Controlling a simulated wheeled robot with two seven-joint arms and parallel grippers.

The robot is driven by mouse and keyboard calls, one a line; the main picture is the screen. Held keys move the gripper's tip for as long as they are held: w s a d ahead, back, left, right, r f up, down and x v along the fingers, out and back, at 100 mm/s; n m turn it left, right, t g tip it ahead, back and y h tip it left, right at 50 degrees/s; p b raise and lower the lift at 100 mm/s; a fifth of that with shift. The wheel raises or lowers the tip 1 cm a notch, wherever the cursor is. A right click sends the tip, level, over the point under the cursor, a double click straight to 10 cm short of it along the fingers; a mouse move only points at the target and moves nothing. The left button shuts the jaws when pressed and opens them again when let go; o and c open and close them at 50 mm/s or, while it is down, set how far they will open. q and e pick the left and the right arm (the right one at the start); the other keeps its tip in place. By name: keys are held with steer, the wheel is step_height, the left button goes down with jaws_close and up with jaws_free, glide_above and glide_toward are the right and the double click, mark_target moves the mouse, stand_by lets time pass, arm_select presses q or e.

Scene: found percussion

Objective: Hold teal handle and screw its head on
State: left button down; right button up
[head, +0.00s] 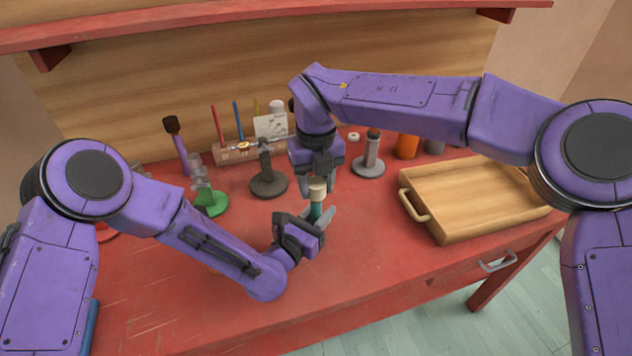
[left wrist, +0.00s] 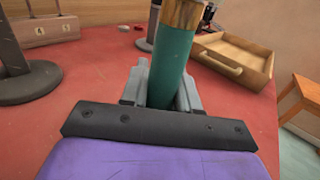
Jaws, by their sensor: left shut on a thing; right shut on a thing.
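The teal handle (head: 316,211) stands roughly upright above the red table. My left gripper (head: 318,217) is shut on it; in the left wrist view the teal handle (left wrist: 172,65) rises between the grey fingers. A pale wooden head (head: 317,191) sits at the top of the handle, and its brown wood also shows in the left wrist view (left wrist: 184,14). My right gripper (head: 318,184) comes down from above and is shut on the head. I cannot tell how far the head is threaded on.
A wooden tray (head: 430,222) with a handle lies to the right. Behind stand a dark stand (head: 268,187), a grey stand (head: 368,167), a green-based stand (head: 212,206) and a wooden rack (head: 235,155) with coloured sticks. The front of the red table (head: 180,315) is clear.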

steer(key=m, duration=1.5)
steer(key=o, duration=1.2)
steer(key=shift+o, duration=0.2)
step_height(320, 180, up, 12)
